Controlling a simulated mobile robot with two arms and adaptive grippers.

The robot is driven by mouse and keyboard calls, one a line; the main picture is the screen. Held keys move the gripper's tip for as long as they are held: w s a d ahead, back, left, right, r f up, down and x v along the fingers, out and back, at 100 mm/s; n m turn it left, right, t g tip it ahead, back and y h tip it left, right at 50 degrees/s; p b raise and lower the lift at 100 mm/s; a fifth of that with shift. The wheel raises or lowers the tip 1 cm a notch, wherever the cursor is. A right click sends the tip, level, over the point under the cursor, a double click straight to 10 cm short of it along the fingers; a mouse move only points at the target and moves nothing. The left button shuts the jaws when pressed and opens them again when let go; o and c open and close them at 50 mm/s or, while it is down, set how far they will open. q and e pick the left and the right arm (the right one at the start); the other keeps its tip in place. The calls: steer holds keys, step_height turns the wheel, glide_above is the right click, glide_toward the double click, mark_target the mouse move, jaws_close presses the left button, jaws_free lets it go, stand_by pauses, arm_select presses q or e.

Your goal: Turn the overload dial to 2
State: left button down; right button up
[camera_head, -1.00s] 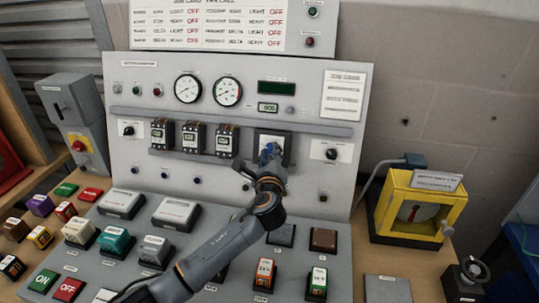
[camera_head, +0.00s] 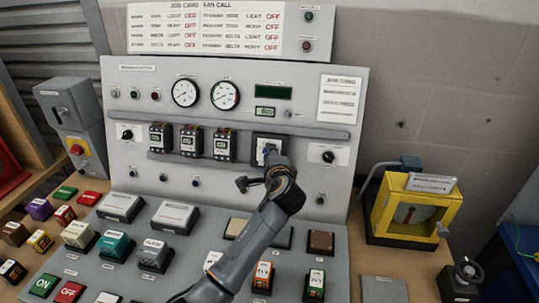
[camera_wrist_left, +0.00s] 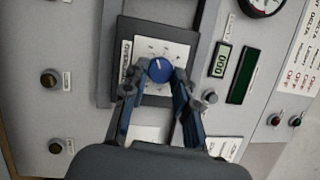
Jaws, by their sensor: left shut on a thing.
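The overload dial is a blue round knob (camera_wrist_left: 161,70) with a white pointer line, on a white scale plate (camera_wrist_left: 176,47) in a dark square frame on the upright panel. In the left wrist view both fingers of my left gripper (camera_wrist_left: 160,84) are shut around the knob's sides. The scale numbers are too small to read. In the head view my left gripper (camera_head: 269,163) covers most of the dial, whose dark-framed plate (camera_head: 268,139) shows above it. My right gripper is not in view.
Several relays (camera_head: 190,141) sit left of the dial, and a black selector knob (camera_head: 328,157) sits to its right. A small display (camera_head: 265,112) is above. Below, the sloped desk carries several blocks. A yellow-framed device (camera_head: 412,210) stands at the right.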

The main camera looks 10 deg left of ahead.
arm_select(q)
steer(key=shift+n, duration=0.3)
steer(key=c, duration=1)
jaws_free()
steer(key=shift+c, duration=0.2)
steer(key=v, duration=1.2)
